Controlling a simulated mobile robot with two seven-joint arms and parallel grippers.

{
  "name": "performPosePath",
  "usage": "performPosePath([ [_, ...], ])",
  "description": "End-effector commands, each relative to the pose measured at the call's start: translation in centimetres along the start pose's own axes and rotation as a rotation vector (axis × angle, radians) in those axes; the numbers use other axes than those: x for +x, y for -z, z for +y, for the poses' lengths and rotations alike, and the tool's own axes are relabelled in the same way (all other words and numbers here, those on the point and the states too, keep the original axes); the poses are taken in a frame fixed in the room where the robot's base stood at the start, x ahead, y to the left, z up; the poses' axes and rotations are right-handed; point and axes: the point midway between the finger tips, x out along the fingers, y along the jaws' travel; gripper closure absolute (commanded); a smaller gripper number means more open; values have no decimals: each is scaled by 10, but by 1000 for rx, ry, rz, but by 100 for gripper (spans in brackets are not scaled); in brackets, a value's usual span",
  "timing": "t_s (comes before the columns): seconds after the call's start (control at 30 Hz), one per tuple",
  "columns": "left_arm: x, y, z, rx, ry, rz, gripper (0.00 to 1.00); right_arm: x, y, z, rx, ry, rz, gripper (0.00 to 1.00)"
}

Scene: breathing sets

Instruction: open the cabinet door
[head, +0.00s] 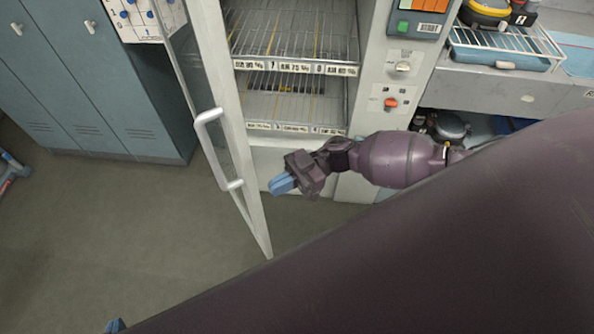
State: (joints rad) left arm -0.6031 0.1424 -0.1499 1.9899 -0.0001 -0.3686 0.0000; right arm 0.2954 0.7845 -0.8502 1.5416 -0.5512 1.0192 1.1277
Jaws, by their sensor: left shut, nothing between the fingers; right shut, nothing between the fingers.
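The cabinet door (232,105) is a glass panel in a white frame. It stands swung out from the white cabinet (283,152), leaving a wide opening. Its white bar handle (208,152) faces left. My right gripper (282,184) has blue fingertips, is shut and empty, and is in front of the cabinet's lower part, to the right of the door's free lower part. It appears apart from the door. My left gripper (115,326) shows only a blue tip at the bottom edge, shut and far from the door; the rest is hidden.
Wire shelves (290,110) with label strips show inside the cabinet. A control panel (390,98) with a red knob is right of the opening. Blue lockers (75,80) stand at the left. Gear lies on a grey bench (500,92) at the right.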

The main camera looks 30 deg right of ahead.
Motion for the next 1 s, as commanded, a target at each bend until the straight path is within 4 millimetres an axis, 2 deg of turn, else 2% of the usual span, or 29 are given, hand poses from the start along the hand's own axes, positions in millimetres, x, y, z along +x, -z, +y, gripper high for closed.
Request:
performPosePath([
  [0.1,-1,3,0,0,0,2,100,13,1,0,-1,0,0,100],
  [0.23,-2,4,0,0,0,3,100,20,0,0,0,0,0,100],
  [0.77,-2,6,0,0,0,5,100,26,0,0,0,-3,0,100],
  [0.87,-3,8,-1,0,0,6,100,33,1,0,0,-10,1,100],
  [1.0,-5,13,-1,0,0,9,100,52,2,0,-1,-30,3,100],
])
